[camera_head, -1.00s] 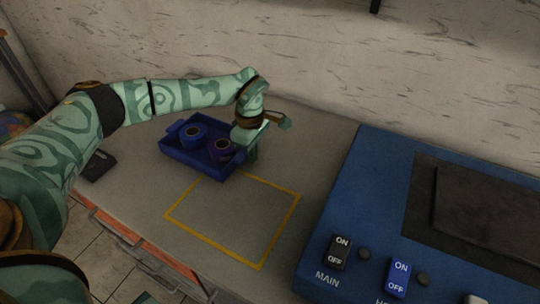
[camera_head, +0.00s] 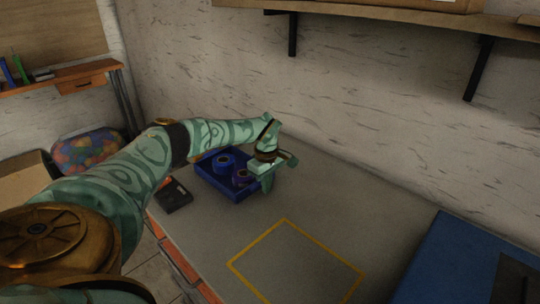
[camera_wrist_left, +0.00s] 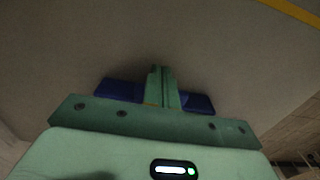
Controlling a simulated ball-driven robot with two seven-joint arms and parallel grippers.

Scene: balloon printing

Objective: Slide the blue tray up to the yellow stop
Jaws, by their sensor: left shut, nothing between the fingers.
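The blue tray (camera_head: 213,184) lies on the grey bench and holds a blue roll (camera_head: 222,163) and a purple roll (camera_head: 240,177). My left gripper (camera_head: 268,183) is shut and empty, with its fingers pointing down at the tray's right end. In the left wrist view the shut fingers (camera_wrist_left: 162,86) stand in front of the tray's wall (camera_wrist_left: 120,90), which shows on both sides of them. They look close to or touching it; I cannot tell which. I cannot make out a yellow stop in these views. My right gripper is not in view.
A dark box (camera_head: 174,199) with a small orange-red part lies just left of the tray, near the bench's front edge. A yellow outline (camera_head: 257,241) marks the bench to the right, with nothing in it. A blue machine (camera_head: 450,262) stands farther right.

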